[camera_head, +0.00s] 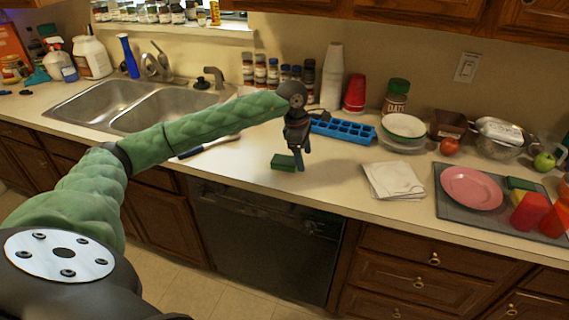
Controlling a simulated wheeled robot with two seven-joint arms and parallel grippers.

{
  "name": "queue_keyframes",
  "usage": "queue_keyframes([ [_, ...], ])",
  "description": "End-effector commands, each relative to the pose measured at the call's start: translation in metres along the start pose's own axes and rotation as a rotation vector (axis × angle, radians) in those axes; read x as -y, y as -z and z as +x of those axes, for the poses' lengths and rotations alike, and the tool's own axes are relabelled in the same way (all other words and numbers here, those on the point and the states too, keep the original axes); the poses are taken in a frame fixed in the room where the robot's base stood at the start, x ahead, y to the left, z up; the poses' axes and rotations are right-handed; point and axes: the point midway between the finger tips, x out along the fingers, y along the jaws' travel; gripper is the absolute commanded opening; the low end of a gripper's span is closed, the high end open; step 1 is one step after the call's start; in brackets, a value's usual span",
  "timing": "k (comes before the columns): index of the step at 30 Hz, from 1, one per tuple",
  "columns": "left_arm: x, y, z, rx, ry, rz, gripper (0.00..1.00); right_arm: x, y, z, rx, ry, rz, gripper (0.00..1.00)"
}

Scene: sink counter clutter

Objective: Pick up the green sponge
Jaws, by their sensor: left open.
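A green sponge (283,162) lies flat on the counter near its front edge, above the dishwasher. My left gripper (300,164) points down right beside the sponge, at its right end. It is open, and at least one finger overlaps the sponge's right end in this view. I cannot tell whether the finger touches the sponge. My left arm reaches in from the left, across the front of the sink. My right gripper is not in view.
A blue ice-cube tray (343,129) lies behind the gripper. Folded napkins (393,180) and a grey mat (447,207) with a pink plate (471,188) are to the right. A brush (208,147) lies left of the sponge. Spice jars (272,73) and white cups (332,78) stand behind.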

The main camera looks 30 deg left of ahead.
Motion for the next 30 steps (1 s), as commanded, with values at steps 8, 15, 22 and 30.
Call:
queue_keyframes([
  [8, -0.021, 0.059, -0.036, -0.218, -0.031, -0.021, 0.76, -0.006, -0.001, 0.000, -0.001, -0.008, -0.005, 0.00],
  [15, -0.022, 0.064, -0.020, -0.223, -0.030, -0.022, 0.76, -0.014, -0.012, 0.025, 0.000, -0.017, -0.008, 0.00],
  [22, -0.023, 0.067, -0.009, -0.222, -0.029, -0.022, 0.76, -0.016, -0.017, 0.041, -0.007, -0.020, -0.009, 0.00],
  [30, -0.025, 0.071, 0.011, -0.220, -0.028, -0.022, 0.76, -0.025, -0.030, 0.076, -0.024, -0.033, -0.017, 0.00],
])
